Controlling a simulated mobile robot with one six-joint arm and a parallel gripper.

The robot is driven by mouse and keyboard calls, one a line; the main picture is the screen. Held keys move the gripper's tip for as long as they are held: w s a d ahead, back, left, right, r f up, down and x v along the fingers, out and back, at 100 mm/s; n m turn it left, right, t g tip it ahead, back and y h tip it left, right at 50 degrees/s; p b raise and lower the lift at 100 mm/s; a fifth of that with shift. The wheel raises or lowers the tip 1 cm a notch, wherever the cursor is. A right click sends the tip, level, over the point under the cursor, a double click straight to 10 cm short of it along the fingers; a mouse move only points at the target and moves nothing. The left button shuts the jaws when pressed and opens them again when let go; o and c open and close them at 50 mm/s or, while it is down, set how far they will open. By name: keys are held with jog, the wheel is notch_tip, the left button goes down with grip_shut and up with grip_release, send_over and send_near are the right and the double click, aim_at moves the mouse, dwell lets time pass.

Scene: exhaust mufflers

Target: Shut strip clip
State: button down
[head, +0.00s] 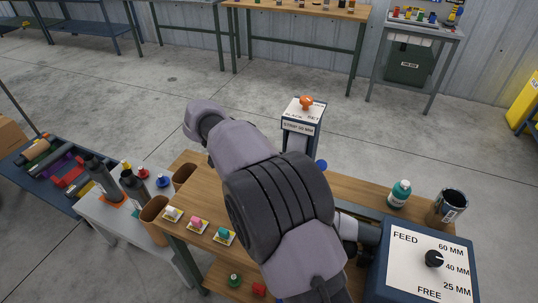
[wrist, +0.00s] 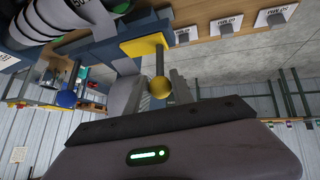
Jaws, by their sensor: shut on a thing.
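In the wrist view, a yellow block (wrist: 144,45) carries a short dark stem with a round yellow knob (wrist: 161,88) at its end. This looks like the clip's handle, though no clip label is readable. My gripper (wrist: 160,92) has its grey fingers on either side of the knob and is shut on it. A blue ball knob (wrist: 66,98) is to the left, apart from my fingers. In the head view my arm hides my gripper and the yellow knob; a blue knob (head: 321,166) shows just past the arm.
A blue box with a FEED dial (head: 434,258) stands at the right of the wooden bench. A teal bottle (head: 399,194) and a dark can (head: 449,207) stand behind it. A labelled post with an orange knob (head: 306,102) rises behind my arm. Small pieces on cards (head: 198,224) lie left.

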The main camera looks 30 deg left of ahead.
dwell(0.4)
jog(key=c, duration=1.4)
grip_release()
jog(key=p+v, duration=0.5)
jog(key=v, duration=1.2)
jog(key=shift+s+a+p, duration=0.2)
jog(key=shift+s+p, duration=0.1)
